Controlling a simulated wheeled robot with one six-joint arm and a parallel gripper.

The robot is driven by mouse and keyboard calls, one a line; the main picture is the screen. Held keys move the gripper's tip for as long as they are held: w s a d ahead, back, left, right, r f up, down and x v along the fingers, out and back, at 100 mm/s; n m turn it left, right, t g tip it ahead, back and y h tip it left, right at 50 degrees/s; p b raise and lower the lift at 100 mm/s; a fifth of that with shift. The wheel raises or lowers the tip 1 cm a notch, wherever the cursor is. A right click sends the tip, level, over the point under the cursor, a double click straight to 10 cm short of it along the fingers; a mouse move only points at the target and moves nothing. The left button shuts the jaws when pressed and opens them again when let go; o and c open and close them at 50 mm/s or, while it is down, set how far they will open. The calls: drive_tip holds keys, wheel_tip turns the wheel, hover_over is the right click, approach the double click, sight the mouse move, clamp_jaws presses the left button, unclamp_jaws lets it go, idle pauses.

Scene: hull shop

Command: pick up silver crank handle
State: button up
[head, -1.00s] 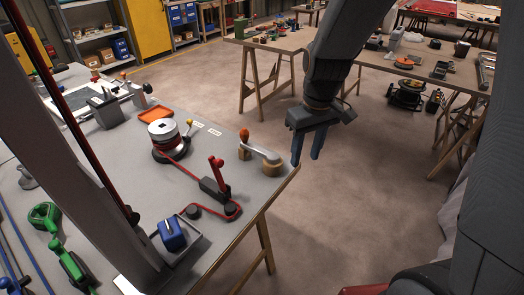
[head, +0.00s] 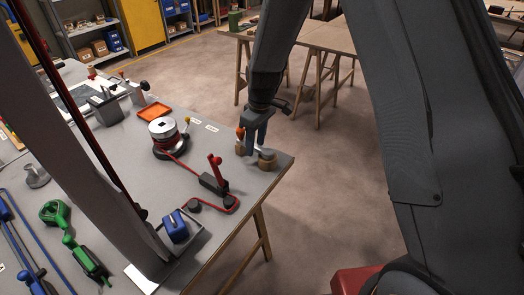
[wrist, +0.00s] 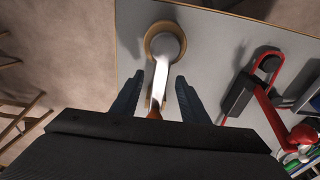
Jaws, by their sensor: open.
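The silver crank handle (head: 262,149) rests on wooden blocks (head: 266,161) near the right corner of the grey table (head: 262,183). Its orange knob (head: 240,132) shows at the left, and its middle is partly hidden by my gripper (head: 255,146). In the wrist view, the silver handle (wrist: 161,80) runs between the two blue fingers of my gripper (wrist: 159,76), one on each side. Its far end sits in a round wooden holder, and its orange end is mostly hidden by the gripper body. My gripper is open, with gaps beside the handle.
A red lever (head: 215,168) on a black base with a red line stands just in front of the handle. A winch drum (head: 163,133) and an orange tray (head: 154,111) are farther left. The table edge is close on the right, with open floor beyond.

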drive_tip(key=shift+w+a+f, duration=0.1)
drive_tip(key=shift+a+f, duration=0.05)
drive_tip(key=shift+f, duration=1.05)
clamp_jaws()
drive_tip(key=shift+r, duration=0.2)
wheel_tip(320, 180, up, 10)
drive_tip(key=shift+f+b, duration=0.15)
drive_tip(key=shift+b, duration=1)
